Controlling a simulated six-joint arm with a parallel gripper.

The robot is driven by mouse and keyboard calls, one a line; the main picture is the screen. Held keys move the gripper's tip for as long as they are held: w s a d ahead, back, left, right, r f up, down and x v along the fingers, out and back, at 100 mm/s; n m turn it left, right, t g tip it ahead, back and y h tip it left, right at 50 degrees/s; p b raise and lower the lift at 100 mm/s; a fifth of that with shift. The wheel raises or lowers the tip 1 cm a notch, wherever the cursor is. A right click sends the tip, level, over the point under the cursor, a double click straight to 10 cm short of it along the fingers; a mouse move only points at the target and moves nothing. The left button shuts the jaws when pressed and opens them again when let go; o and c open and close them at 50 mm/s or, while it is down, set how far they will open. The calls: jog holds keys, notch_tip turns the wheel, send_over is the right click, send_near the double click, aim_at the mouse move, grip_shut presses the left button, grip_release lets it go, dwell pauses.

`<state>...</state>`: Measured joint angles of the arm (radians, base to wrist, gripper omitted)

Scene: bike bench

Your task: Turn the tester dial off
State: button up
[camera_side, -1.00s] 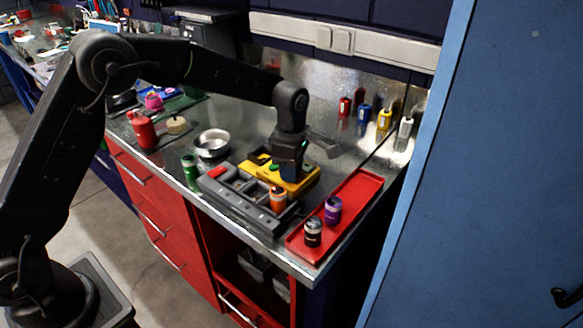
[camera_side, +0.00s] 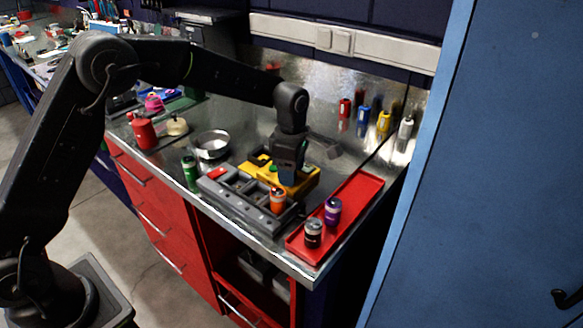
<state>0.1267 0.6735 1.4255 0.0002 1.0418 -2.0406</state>
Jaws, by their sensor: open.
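The tester looks to be the yellow unit (camera_side: 306,184) on the metal bench, behind the grey battery holder. A small green part (camera_side: 273,169) shows on it, left of my gripper. My gripper (camera_side: 287,183) points down over the yellow unit and hides its middle. The fingertips are small and dark here, and whether they touch the unit cannot be told. The dial itself is not clearly visible; it may be behind my gripper.
The grey holder (camera_side: 226,193) stands in front with an orange cell (camera_side: 278,201). A green cell (camera_side: 190,172) and metal bowl (camera_side: 211,144) are left. A red tray (camera_side: 360,197) at right holds a black cell (camera_side: 313,233) and purple cell (camera_side: 333,211). Several coloured cells stand near the back wall.

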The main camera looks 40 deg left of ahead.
notch_tip(320, 180, up, 14)
dwell(0.6)
jog(key=s+a+r+m+t, duration=0.2)
jog(key=s+r+m, duration=0.1)
jog(key=s+m, duration=0.4)
jog(key=s+a+r+m+t, duration=0.1)
jog(key=s+a+r+m, duration=0.3)
jog(key=s, duration=0.5)
jog(key=s+f+m+t, duration=0.1)
jog(key=s+f+m, duration=0.2)
jog(key=s+m, duration=0.2)
jog(key=s+f+m+t, duration=0.1)
jog(key=s+f+m, duration=0.2)
jog(key=s+m, duration=0.3)
jog(key=s, duration=0.2)
jog(key=shift+s+a+t, duration=0.2)
jog(key=shift+s+t, duration=0.1)
jog(key=shift+s, duration=0.1)
